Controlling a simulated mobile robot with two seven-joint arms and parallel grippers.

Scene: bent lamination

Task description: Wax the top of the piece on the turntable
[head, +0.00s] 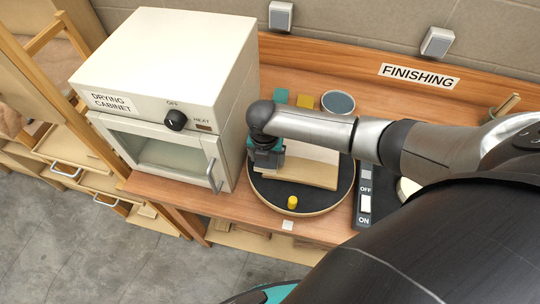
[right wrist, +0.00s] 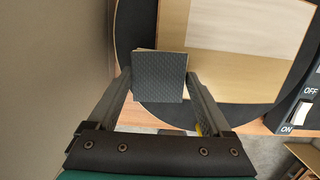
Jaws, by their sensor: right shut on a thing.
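The piece (head: 312,172) is a wooden board on the round black turntable (head: 325,199). Its top is pale, with a tan band along the near edge. In the right wrist view the board (right wrist: 270,45) is part pale and part darker tan. My right gripper (head: 266,160) is over the left side of the turntable, at the board's left end. In the right wrist view my right gripper (right wrist: 158,92) is shut on a square block with a dark, textured face (right wrist: 158,76). Whether the block touches the board cannot be told. My left gripper is out of view.
The cream drying cabinet (head: 150,90) stands close on the left, its door closed. A yellow peg (head: 292,202) is near the turntable's front edge. A switch box (head: 364,203) stands right of it. A teal pad (head: 281,96), a yellow pad (head: 304,101) and a round tin (head: 338,102) lie behind.

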